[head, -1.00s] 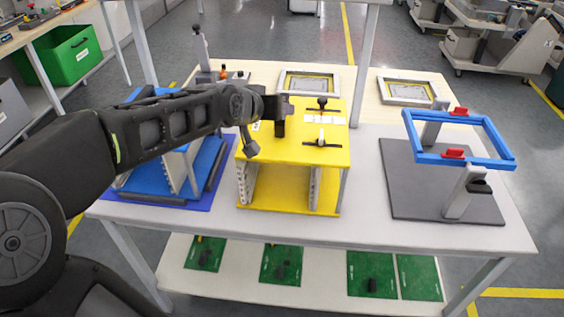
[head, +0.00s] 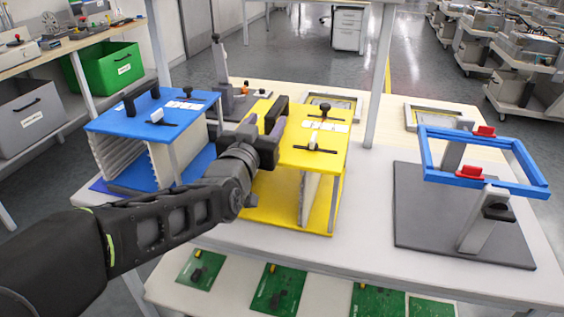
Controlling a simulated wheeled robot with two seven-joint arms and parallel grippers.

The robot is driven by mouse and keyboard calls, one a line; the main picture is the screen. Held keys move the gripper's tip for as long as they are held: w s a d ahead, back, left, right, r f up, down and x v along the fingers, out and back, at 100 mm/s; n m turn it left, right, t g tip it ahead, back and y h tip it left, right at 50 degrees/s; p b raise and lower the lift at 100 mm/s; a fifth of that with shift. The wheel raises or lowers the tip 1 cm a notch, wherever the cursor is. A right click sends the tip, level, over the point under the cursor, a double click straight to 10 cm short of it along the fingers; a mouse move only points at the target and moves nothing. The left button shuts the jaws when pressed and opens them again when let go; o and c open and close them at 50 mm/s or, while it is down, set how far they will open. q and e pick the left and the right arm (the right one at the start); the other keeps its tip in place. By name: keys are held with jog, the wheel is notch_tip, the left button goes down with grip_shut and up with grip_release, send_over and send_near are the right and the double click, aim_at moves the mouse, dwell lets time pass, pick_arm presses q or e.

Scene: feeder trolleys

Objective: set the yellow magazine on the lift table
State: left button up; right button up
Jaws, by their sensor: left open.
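The yellow magazine (head: 327,163) stands upright on the white table in the head view, with a black knob, a black handle and white labels on its top plate. My left gripper (head: 279,122) is open at the left part of that top plate, its dark fingers near the plate's surface. I cannot tell whether they touch it. The gripper and arm hide the magazine's left side. My right gripper is out of view. I cannot tell which surface, if any here, is the lift table.
A blue magazine (head: 138,122) stands left of the yellow one. At right, a blue frame (head: 432,177) sits on posts above a grey plate (head: 418,222). Table uprights rise behind the magazines. Green boards (head: 275,289) lie on the lower shelf. Green and grey bins stand at far left.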

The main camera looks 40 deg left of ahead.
aim_at(277, 105)
pick_arm(q)
jog(key=shift+w, duration=0.1)
jog(key=shift+x, duration=1.25)
jog(key=p+x, duration=0.1)
jog(key=x, duration=0.4)
jog(key=shift+w+r, duration=0.1)
jog(key=shift+w, duration=0.05)
jog(key=shift+d, duration=0.1)
grip_shut()
dwell(0.9)
